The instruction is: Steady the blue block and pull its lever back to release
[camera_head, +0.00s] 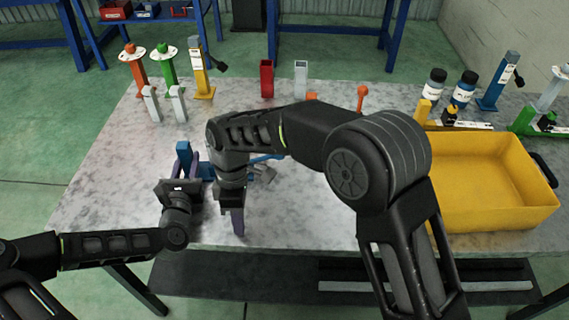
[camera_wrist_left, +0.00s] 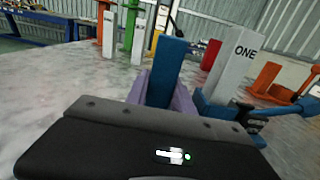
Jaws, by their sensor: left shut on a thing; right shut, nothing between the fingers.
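The blue block (camera_head: 184,153) stands upright on the table, left of centre. My left gripper (camera_head: 190,163) is shut on it, with a purple finger on either side. In the left wrist view the blue block (camera_wrist_left: 166,68) rises between those purple fingers (camera_wrist_left: 185,103). A blue lever part (camera_head: 264,158) shows right of the block, partly hidden behind my right arm. It also shows in the left wrist view as a blue mechanism (camera_wrist_left: 222,107) right of the block. My right gripper (camera_head: 238,221) is shut and empty, pointing down, right of and nearer than the block.
A yellow bin (camera_head: 485,215) stands at the right, with bottles (camera_head: 463,90) behind it. Several coloured posts (camera_head: 202,75) stand at the back left. A red block (camera_head: 267,79) and a white block (camera_head: 300,80) stand at the back middle. An orange lever (camera_head: 361,97) is near them.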

